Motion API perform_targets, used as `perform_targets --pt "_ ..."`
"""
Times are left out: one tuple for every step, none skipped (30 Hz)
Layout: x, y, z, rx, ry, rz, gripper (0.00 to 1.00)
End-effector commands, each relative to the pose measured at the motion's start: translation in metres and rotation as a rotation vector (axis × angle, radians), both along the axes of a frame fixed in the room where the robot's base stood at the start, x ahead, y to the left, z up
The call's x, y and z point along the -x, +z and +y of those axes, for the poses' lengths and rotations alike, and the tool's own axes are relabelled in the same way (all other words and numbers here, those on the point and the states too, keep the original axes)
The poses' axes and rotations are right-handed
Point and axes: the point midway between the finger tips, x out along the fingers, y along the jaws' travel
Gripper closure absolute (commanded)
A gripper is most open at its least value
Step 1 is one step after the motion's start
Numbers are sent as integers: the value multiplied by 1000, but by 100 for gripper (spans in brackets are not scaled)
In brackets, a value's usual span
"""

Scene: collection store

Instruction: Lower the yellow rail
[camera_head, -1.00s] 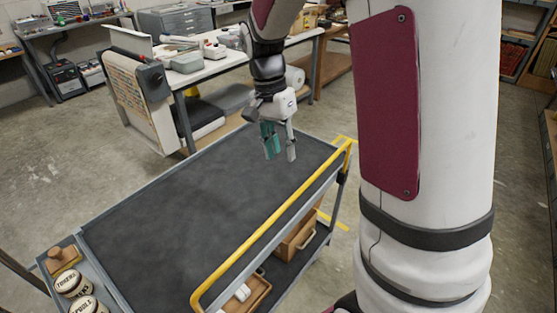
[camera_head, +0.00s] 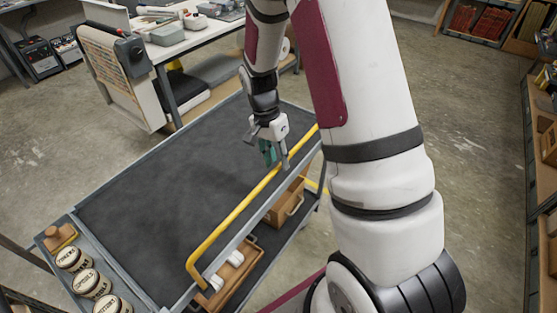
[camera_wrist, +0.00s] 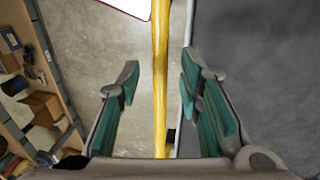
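The yellow rail (camera_head: 237,213) runs along the right long side of the grey cart, raised above its edge. In the wrist view the yellow rail (camera_wrist: 160,85) passes lengthwise between my fingers. My gripper (camera_head: 277,162) points down over the rail's far part. In the wrist view my gripper (camera_wrist: 162,95) is open, with a teal-padded finger on each side of the rail and gaps on both sides. I cannot tell how far the fingertips are above the rail.
The dark cart top (camera_head: 160,195) is mostly bare. Labelled round tins (camera_head: 92,283) and a wooden block (camera_head: 58,237) stand at its near left end. Wooden drawers (camera_head: 285,205) sit below. A workbench (camera_head: 185,45) stands behind; floor is clear at the right.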

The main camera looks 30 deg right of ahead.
Motion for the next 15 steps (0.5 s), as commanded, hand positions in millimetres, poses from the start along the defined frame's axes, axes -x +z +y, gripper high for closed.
perform_targets --pt "1 -3 0 -1 0 1 67" --pt "1 -5 0 0 1 0 67" --pt "1 -6 0 0 1 0 67" --pt "1 -7 0 0 1 0 67" --pt "1 -7 0 0 1 0 67" --pt "1 -8 -1 0 1 0 67" --pt "1 -8 -1 -1 1 -1 67" --pt "1 -8 -1 -1 1 -1 67" --pt "1 -8 0 0 1 -1 67" --pt "1 -7 0 -1 1 -1 67" --pt "1 -7 -1 0 1 -1 67" --pt "1 -7 -1 -1 1 -1 69" --pt "1 -7 -1 -1 1 -1 76" --pt "1 -7 -1 1 0 -1 83" --pt "1 -7 -1 0 0 -1 92"
